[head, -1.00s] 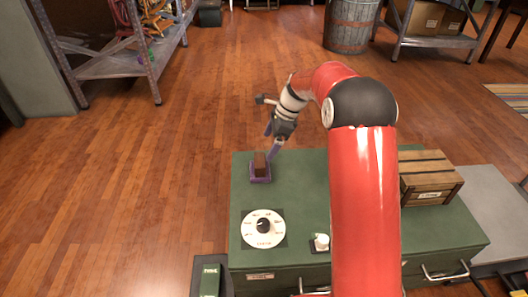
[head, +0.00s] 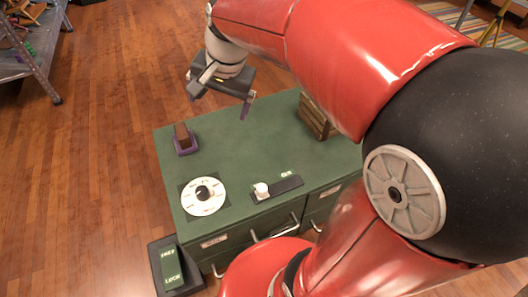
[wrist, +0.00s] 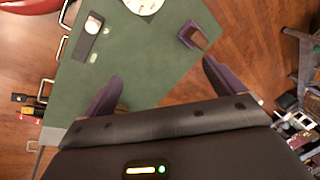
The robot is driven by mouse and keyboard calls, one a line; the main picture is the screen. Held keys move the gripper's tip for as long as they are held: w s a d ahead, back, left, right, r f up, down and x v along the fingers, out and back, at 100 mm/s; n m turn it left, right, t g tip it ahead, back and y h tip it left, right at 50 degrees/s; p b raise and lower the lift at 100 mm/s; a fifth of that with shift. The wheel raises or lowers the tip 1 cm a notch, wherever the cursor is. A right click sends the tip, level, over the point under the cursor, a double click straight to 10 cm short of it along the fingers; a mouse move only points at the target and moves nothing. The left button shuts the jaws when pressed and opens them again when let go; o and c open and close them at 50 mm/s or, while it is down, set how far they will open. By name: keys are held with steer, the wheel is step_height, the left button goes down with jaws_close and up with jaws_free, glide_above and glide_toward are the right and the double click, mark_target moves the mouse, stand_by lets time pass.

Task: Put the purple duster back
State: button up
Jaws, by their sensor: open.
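A brown upright block on a purple square base (head: 186,148) stands at the far left corner of the green cabinet top. This is the only purple item I see besides my fingers; I cannot tell whether it is the duster or its holder. In the wrist view its purple square outline (wrist: 186,39) lies near the cabinet's edge, above and between my fingers in the picture. My gripper (head: 219,100) is open and empty, raised above the far part of the cabinet, to the right of the block. Its two purple fingers (wrist: 163,71) stand wide apart and touch nothing.
The green cabinet top (head: 240,150) also bears a round white dial (head: 204,196) and a white knob (head: 261,190) on a dark strip. A wooden crate (head: 315,118) is partly hidden behind my arm. A metal shelf (head: 38,62) stands far left. Wooden floor lies clear between.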

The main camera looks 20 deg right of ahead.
steer(key=s+d+f+n+t+h, duration=0.1)
steer(key=s+n, duration=0.6)
steer(key=s, duration=0.8)
steer(key=shift+s+d+f+n+t+h, duration=0.3)
steer(key=shift+d+f+t, duration=0.35)
steer(key=shift+d, duration=0.55)
steer(key=shift+r, duration=0.1)
